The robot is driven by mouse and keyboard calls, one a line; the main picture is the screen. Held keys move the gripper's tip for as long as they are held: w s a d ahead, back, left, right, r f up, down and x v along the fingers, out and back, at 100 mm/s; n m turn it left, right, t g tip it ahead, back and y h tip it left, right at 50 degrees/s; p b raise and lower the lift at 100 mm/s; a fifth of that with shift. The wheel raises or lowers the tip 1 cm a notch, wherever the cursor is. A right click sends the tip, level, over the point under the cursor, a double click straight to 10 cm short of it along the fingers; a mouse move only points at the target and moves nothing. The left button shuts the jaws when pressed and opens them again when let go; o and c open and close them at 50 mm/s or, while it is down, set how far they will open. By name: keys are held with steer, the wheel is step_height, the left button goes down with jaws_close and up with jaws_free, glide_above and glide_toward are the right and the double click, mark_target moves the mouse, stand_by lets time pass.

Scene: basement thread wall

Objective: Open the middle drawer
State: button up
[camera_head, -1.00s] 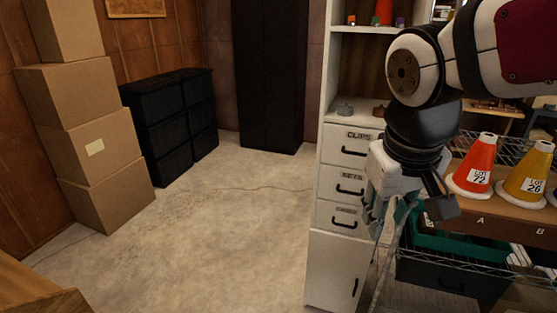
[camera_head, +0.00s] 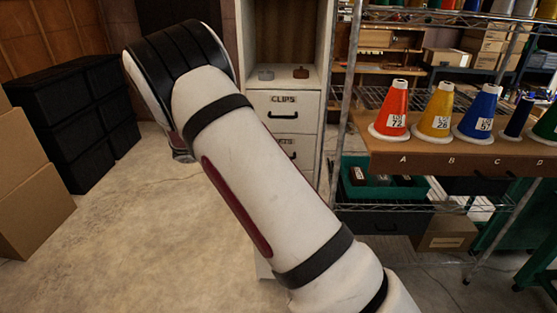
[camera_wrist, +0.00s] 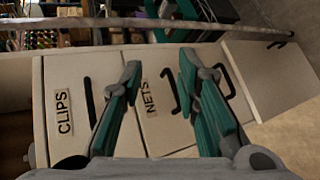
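The middle drawer, labelled NETS (camera_wrist: 152,128), is a white front with a dark handle (camera_wrist: 173,95) in the wrist view, where the cabinet appears sideways. It looks shut. In the head view, my arm covers part of the middle drawer (camera_head: 300,147). My gripper (camera_wrist: 160,64) has two teal fingers spread apart with nothing between the tips. In the wrist view, the NETS handle shows between the fingers, nearer the right one. I cannot tell how far the fingers are from it. The gripper is hidden behind my arm in the head view.
The CLIPS drawer (camera_head: 283,103) sits above, and another drawer handle (camera_wrist: 226,82) lies below. A wire shelf post (camera_head: 344,110) stands just right of the cabinet. Cones (camera_head: 396,108) stand on a shelf at right. Black bins (camera_head: 75,125) and boxes (camera_head: 30,195) stand left. Floor is open between.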

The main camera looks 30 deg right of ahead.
steer(key=w+a+f+n+t+h, duration=0.1)
steer(key=w+f+n+t+h, duration=0.15)
steer(key=w+f, duration=0.5)
steer(key=shift+h, duration=0.35)
steer(key=x, duration=1.3)
steer(key=shift+d+f+b, duration=0.3)
steer(key=shift+c, duration=0.6)
jaws_close()
